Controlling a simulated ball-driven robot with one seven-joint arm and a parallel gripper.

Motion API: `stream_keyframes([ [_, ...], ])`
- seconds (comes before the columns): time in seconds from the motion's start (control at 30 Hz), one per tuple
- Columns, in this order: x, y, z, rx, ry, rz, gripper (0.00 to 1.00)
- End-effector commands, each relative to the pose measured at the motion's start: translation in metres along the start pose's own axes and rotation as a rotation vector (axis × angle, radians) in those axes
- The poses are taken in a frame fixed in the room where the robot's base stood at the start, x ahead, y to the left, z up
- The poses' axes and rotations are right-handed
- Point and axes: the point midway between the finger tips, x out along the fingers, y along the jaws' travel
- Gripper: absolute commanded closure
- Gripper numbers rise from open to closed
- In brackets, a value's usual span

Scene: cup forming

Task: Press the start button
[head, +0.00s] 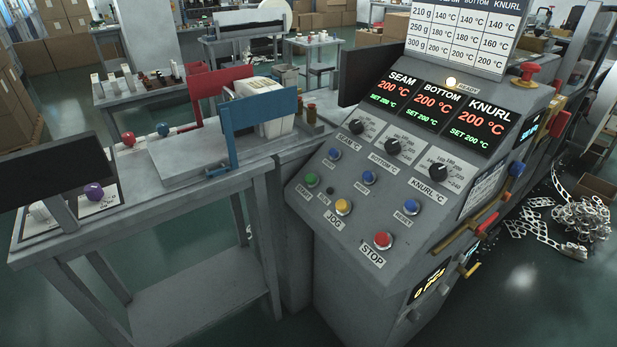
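The green start button (311,180) is on the left of the grey sloped control panel (318,227), above a small label that seems to read START. Nothing covers it. To its right are a small dark round fitting (329,190), a yellow button (343,207) labelled JOG and a red button (383,240) labelled STOP. The displays read SEAM, BOTTOM and KNURL (475,127), each 200 °C with SET 200 °C. A lamp (451,82) beside a READY label glows. My gripper is not in view.
Three dark knobs (393,146) and blue buttons (369,177) sit higher on the panel. A grey table (200,208) with red and blue frames stands left of the machine. A red mushroom button (527,72) is at upper right. Scrap strips (540,225) litter the right floor.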

Motion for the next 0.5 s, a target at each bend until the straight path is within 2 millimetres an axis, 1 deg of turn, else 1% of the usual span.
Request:
stream_keyframes([
  [0.03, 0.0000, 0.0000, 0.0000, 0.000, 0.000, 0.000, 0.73],
  [0.3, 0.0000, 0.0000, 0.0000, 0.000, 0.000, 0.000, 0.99],
  [0.5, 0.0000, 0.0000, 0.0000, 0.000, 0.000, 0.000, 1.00],
])
